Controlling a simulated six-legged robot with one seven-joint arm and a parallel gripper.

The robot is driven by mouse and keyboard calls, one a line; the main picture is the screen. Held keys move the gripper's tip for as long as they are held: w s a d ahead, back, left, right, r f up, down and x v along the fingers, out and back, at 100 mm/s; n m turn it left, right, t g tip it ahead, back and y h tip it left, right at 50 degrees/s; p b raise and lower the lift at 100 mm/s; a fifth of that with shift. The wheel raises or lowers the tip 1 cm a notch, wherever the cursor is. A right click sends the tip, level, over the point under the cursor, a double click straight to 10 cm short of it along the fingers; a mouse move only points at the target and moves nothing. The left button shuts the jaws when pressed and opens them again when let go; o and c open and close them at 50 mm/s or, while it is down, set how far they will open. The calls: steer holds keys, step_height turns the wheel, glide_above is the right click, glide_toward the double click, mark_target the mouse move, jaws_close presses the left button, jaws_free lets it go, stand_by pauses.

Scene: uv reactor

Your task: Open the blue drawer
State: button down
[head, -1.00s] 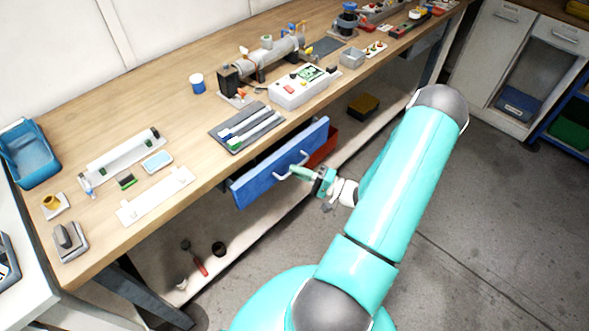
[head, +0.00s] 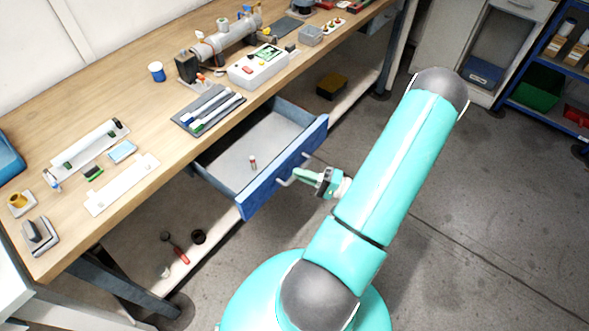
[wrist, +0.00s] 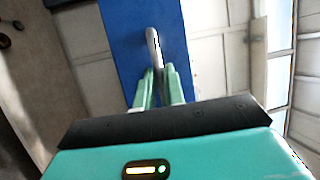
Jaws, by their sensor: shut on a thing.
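The blue drawer (head: 289,167) under the workbench stands pulled well out in the head view. Its grey inside shows, with a small red and white item (head: 252,162) lying in it. A pale bar handle (head: 286,181) is on its front. My gripper (head: 298,176) is at the handle, in front of the drawer. In the wrist view the two green fingers (wrist: 160,88) are shut on the handle (wrist: 153,48), with the blue drawer front (wrist: 120,40) behind it.
The wooden bench top (head: 120,190) above holds a grey tray with pens (head: 208,110), a white control box (head: 258,68) and other tools. The floor to the right is clear.

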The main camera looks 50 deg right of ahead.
steer(key=shift+s, duration=0.5)
steer(key=c, duration=1.5)
jaws_free()
steer(key=v, duration=1.4)
